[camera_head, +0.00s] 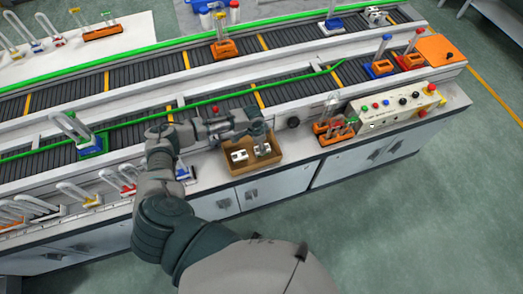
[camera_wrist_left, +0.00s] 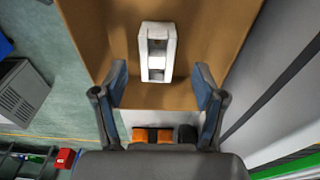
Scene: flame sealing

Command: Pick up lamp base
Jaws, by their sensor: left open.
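A brown open box (camera_head: 243,173) stands on the near bench top in the head view. In the left wrist view one white-grey block (camera_wrist_left: 156,52) with a recessed middle lies on the box floor. The open, empty fingers of my left gripper (camera_wrist_left: 161,86) are on either side below it in the picture, apart from it. My right gripper is not in view.
Right of the box are orange-based parts (camera_head: 333,128) and a control panel (camera_head: 398,108) with buttons. Behind runs a roller conveyor (camera_head: 215,92) carrying lamps on coloured bases. White tube lamps (camera_head: 72,190) stand at left.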

